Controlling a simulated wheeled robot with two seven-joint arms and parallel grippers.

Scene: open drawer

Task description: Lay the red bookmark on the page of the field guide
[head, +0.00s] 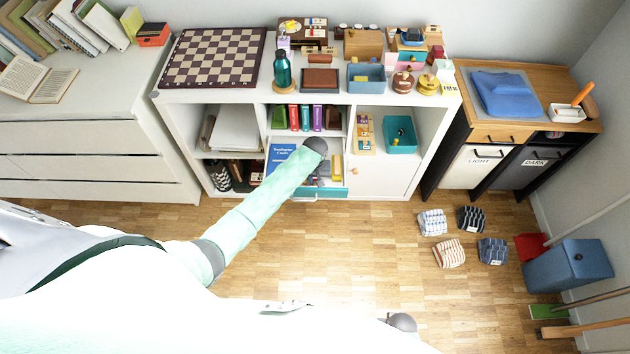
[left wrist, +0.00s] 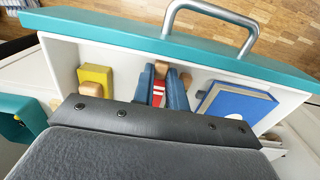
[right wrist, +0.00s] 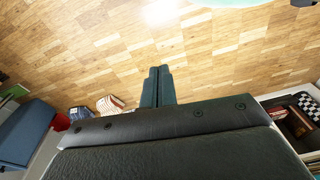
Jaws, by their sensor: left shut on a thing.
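My left gripper (left wrist: 158,90) is inside an open drawer (left wrist: 100,48) and shut on a red thing with white marks, which looks like the red bookmark (left wrist: 158,95). The fingers hide part of it. In the head view the left gripper (head: 318,180) is over the same drawer, low in the white shelf unit, and the bookmark is not clear there. An open book with bare pages (head: 50,82), possibly the field guide, lies on the white dresser at the far left; its title is not readable. My right gripper (right wrist: 157,86) is shut and empty above the floor.
The drawer also holds a yellow box (left wrist: 95,77), a blue book (left wrist: 236,106) and wooden pieces. Its teal front (left wrist: 110,30) has a metal handle (left wrist: 212,10). A chessboard (head: 213,57) tops the shelf unit.

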